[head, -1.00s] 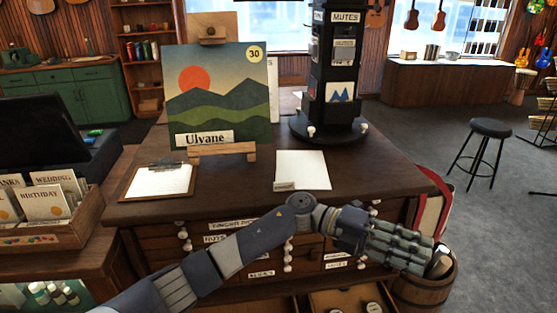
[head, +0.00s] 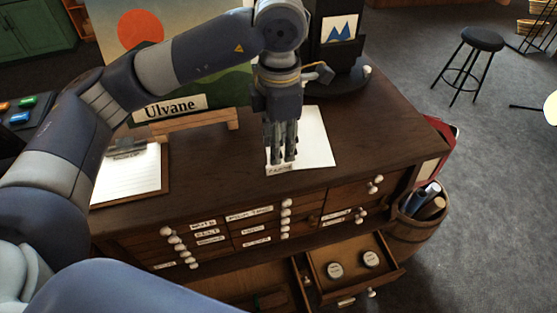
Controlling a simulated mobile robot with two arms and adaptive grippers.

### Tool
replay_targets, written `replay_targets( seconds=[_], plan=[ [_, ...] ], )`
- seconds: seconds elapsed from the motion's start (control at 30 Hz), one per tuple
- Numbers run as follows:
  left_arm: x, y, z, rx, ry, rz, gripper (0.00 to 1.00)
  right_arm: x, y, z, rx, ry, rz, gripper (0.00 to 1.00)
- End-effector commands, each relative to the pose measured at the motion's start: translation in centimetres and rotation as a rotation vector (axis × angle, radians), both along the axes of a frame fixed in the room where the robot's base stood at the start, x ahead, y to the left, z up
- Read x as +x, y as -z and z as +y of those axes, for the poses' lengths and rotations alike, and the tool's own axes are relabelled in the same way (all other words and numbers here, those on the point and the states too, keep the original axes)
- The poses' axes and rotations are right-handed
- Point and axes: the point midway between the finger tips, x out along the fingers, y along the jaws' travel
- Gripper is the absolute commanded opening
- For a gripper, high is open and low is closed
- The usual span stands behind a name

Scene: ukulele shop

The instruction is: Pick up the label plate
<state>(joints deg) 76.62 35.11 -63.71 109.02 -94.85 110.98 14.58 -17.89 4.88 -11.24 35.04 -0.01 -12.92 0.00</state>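A small pale label plate (head: 279,170) lies at the front left corner of a white sheet (head: 315,140) on the dark wooden cabinet top; its lettering is too small to read. My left gripper (head: 281,158) points straight down over it, with its fingertips just behind or above the plate. The fingers hang close together, and I cannot tell whether they touch the plate or have closed on anything. A larger plate reading "Ulvane" (head: 170,107) stands on the easel below the landscape picture. My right gripper is not in view.
A clipboard (head: 128,180) lies on the left of the cabinet top (head: 225,165). A dark display stand (head: 345,70) stands behind the sheet. Drawers at the front are pulled out, one holding two round tins (head: 335,270). A barrel (head: 412,225) stands at the right. The cabinet top's right side is clear.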

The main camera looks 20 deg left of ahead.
Motion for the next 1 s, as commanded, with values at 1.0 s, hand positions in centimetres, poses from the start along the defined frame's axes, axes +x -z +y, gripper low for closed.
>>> replay_targets(
  seconds=[1.0],
  plan=[
    [-0.1,6.1,0.3,-0.003,0.001,0.001,0.0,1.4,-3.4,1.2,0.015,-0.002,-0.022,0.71]
  ],
)
